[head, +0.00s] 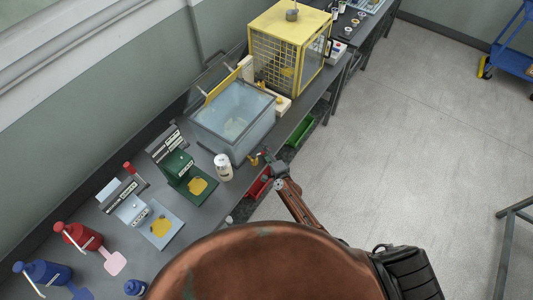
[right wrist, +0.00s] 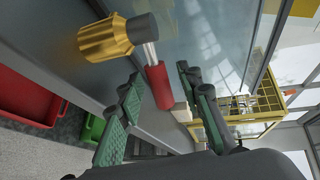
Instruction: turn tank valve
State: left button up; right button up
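The water tank (head: 232,118), a clear-walled box, stands on the grey bench. Its valve (head: 255,159) sticks out low at the tank's front. In the right wrist view, the valve has a brass body (right wrist: 106,39), a dark round cap and a red handle (right wrist: 158,88) on a metal stem. My right gripper (head: 277,172) is beside the valve. In the right wrist view, its green-padded fingers (right wrist: 160,84) are apart, and the red handle appears between their tips. I cannot tell whether either finger touches it. My left gripper is not in view.
A yellow mesh cage (head: 290,46) stands behind the tank. A white can (head: 223,167) and a green device (head: 183,170) stand left of the valve. Red (head: 259,184) and green (head: 301,131) bins sit below the bench edge. The floor at right is mostly clear.

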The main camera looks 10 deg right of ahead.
jog(key=v, duration=1.2)
dwell(6.8)
